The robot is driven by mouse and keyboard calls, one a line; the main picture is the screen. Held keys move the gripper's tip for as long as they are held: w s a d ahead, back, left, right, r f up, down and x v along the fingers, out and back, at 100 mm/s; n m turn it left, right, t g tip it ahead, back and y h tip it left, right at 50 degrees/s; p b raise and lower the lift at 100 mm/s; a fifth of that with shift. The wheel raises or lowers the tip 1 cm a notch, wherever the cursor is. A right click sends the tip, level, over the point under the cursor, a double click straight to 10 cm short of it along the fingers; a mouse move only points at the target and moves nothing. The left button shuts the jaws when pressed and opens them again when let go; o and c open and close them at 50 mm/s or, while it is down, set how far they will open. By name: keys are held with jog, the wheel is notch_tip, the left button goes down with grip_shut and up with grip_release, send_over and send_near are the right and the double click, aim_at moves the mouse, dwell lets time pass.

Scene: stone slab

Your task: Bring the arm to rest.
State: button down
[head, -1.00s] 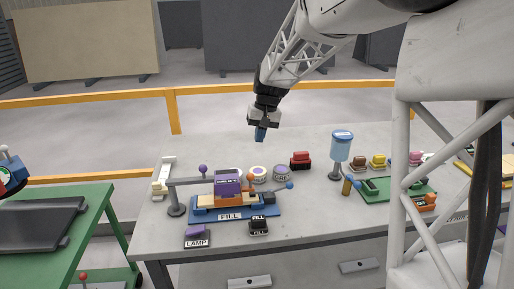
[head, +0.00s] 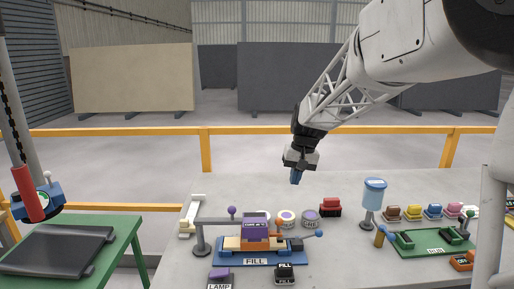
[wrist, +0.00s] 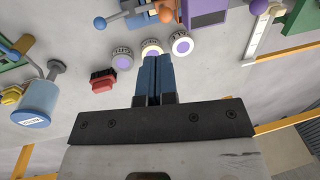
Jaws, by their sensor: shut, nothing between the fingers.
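My gripper (head: 296,176) hangs from the arm above the back part of the stone slab (head: 350,188), its blue fingers pointing down. It is shut and empty. In the wrist view the two blue fingers of my gripper (wrist: 158,62) lie side by side with only a thin line between them. They touch nothing that I can see.
A blue station marked FILL (head: 258,257) with a purple block stands below my gripper in the head view. A red block (head: 330,208), a blue-topped canister (head: 374,192) and a green plate (head: 432,242) stand to the right. A yellow rail (head: 250,130) runs behind the slab.

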jog(key=s+d+f+t+h, duration=0.1)
jog(key=s+d, duration=0.1)
jog(key=s, duration=1.7)
jog(key=s+d+f+t+h, duration=0.1)
jog(key=s+d, duration=0.2)
jog(key=s, duration=1.7)
jog(key=shift+s+f+t, duration=0.15)
jog(key=shift+t, duration=0.25)
